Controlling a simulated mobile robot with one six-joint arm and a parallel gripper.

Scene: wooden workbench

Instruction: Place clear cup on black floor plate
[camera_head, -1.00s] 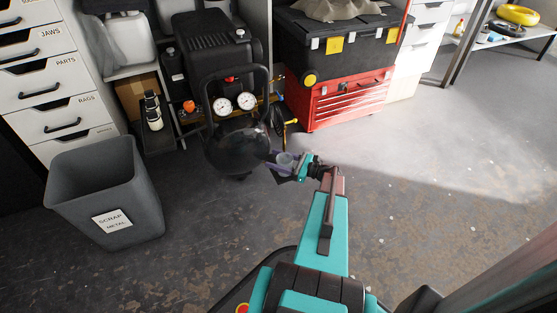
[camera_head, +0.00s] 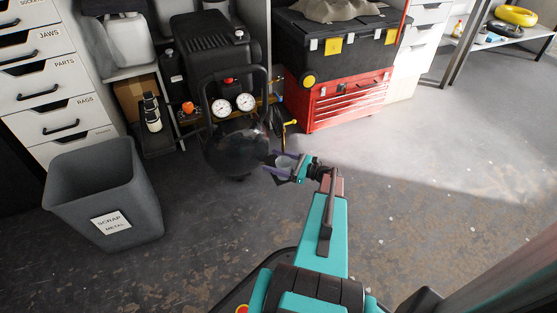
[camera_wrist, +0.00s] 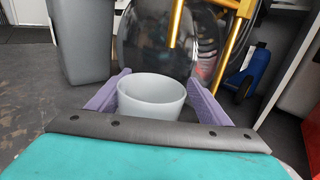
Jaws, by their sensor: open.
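The clear cup (camera_wrist: 150,97) looks pale and translucent and stands upright between the purple fingers of my gripper (camera_wrist: 157,82) in the wrist view. The fingers are open, one on each side of it, with a gap visible at the right. In the head view, my gripper (camera_head: 271,163) is low in front of the round dark tank, and the cup (camera_head: 284,164) shows faintly between its fingers. The black floor plate cannot be made out clearly now. The cup's base is hidden by the gripper body in the wrist view, so I cannot tell what it rests on.
The compressor with its dark tank (camera_head: 238,148) and gauges stands just beyond my gripper. A grey scrap metal bin (camera_head: 105,195) is at the left. A red tool chest (camera_head: 345,100) stands behind. The floor to the right is clear.

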